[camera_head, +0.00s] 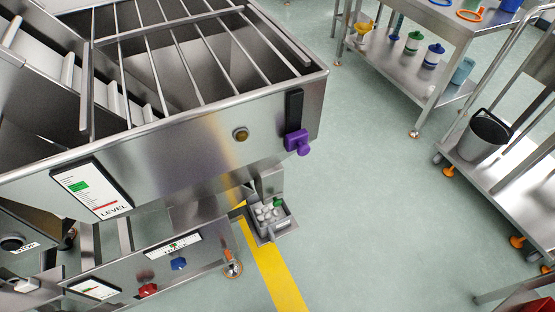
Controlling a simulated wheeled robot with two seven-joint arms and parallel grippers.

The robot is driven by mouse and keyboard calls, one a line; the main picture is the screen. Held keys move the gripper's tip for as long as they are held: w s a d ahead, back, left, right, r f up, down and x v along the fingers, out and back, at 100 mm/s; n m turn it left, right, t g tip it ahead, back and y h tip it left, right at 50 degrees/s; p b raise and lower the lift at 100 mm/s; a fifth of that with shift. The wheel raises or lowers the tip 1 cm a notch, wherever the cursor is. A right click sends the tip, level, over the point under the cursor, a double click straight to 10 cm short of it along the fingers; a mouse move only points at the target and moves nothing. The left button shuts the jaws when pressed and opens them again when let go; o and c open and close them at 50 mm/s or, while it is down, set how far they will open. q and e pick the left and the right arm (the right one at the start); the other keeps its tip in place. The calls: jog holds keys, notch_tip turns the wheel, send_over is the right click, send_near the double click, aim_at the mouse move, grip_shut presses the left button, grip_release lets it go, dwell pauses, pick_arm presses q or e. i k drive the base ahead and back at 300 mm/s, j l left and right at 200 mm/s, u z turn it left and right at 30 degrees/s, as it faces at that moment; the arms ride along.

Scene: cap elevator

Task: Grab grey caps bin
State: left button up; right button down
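A small grey bin (288,222) holding several light grey caps (267,211) and one green piece (278,202) sits low, under the outlet at the right end of the steel cap elevator (210,128). Its back part is close under a steel chute (268,180). Neither of my grippers shows in this view.
A yellow floor stripe (272,270) runs past the bin, and open green floor lies to its right. A purple knob (298,142) juts from the elevator's corner. A steel cart at right holds a dark grey bucket (484,136). Another table (420,75) stands at the back.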

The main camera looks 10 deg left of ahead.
aim_at(268, 220)
jog(key=i+j+u, duration=0.15)
jog(key=u, duration=0.2)
jog(key=i+j+u, duration=0.1)
jog(key=i+u, duration=0.35)
jog(key=u, duration=0.25)
